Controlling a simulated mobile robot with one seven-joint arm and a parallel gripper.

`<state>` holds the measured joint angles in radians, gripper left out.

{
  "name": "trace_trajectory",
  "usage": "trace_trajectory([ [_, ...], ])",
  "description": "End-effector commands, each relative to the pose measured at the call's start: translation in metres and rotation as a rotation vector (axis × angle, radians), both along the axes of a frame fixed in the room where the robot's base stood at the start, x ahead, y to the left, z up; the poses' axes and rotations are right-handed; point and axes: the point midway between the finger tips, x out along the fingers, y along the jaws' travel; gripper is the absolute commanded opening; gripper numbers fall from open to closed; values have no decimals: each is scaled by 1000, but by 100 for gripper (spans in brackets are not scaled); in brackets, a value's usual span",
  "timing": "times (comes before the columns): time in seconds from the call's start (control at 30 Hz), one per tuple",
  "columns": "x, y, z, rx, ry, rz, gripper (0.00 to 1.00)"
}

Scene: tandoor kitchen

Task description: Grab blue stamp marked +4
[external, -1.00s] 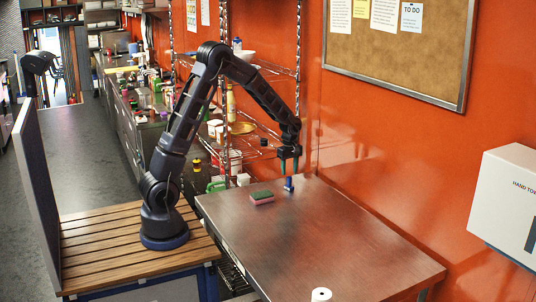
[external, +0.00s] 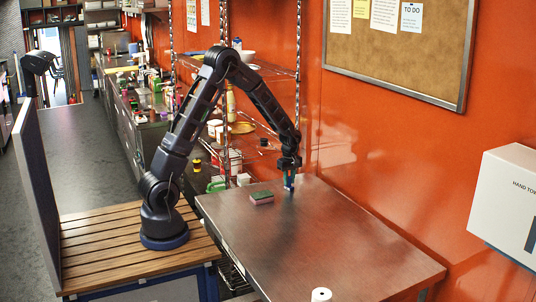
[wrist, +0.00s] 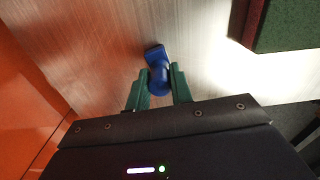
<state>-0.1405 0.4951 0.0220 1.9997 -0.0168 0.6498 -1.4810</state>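The blue stamp (external: 289,181) stands on the metal table near its far end, by the orange wall. In the wrist view the blue stamp (wrist: 158,72) shows its round end between the two green fingertips. My gripper (external: 289,170) points down over the stamp, with its fingers around the stamp's upper part. In the wrist view my gripper (wrist: 158,84) has its fingers on either side of the stamp; a firm contact cannot be made out. The +4 marking is not visible.
A green and pink sponge (external: 262,197) lies on the metal table (external: 320,240) left of the stamp; it also shows in the wrist view (wrist: 288,25). A white roll (external: 321,295) stands at the table's near edge. The middle of the table is clear.

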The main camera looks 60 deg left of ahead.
Motion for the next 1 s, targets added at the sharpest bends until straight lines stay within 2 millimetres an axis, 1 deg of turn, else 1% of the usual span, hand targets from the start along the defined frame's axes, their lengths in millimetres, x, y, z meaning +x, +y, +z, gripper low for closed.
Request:
trace_trajectory([
  [0.03, 0, 0, 0, 0, 0, 0, 5],
  [0.07, 0, 0, 0, 0, 0, 0, 0],
  [0.33, 0, 0, 1, 0, -1, 0, 0],
  [0.47, 1, 0, 10, 0, -2, 0, 0],
  [0.57, 1, 0, 24, 0, -4, -1, 0],
  [0.67, 2, -1, 45, 0, -5, -1, 0],
  [1.0, 1, 0, 132, 0, -5, 0, 0],
])
